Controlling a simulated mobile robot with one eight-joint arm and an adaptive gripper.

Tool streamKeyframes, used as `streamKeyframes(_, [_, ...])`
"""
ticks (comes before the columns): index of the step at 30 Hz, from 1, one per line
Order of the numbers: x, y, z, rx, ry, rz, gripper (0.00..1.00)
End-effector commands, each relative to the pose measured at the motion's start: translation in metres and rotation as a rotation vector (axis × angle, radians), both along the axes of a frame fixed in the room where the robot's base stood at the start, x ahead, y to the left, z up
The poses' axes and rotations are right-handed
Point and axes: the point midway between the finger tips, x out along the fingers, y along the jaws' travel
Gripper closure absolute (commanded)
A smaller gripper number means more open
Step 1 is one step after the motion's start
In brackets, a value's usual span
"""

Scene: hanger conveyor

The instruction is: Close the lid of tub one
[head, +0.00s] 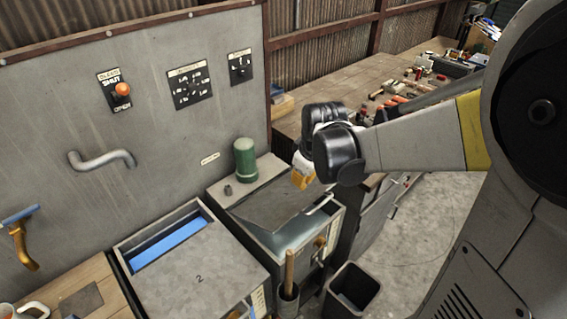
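A grey metal tub (318,246) stands right of the tub marked 2 (199,279); no number shows on it, so I cannot confirm that it is tub one. Its top has a dark sloping surface (268,208) and a pale bar (322,204) at the right edge. I cannot tell whether that surface is a lid or the inside. My gripper (303,182), with orange-yellow tips, hangs near the back right of this tub. Its fingers are small and partly hidden by my wrist. I see nothing held in it.
A green cylinder (245,158) stands on the ledge behind the tub. A wooden handle (289,272) rises in front, beside a dark open bin (353,288). A wall panel (160,70) carries a lever and dials. A cluttered workbench (330,75) lies behind my arm.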

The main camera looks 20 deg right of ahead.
Motion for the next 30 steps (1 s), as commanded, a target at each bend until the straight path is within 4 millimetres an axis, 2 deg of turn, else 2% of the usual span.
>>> streamKeyframes(15, [0.031,-0.003,-0.097,0.002,-0.001,0.001,1.00])
streamKeyframes(18, [0.024,-0.009,-0.110,0.001,-0.002,-0.001,1.00])
streamKeyframes(24, [0.017,-0.016,-0.125,0.002,-0.001,0.000,1.00])
streamKeyframes(30, [0.015,-0.017,-0.127,0.002,-0.002,0.001,1.00])
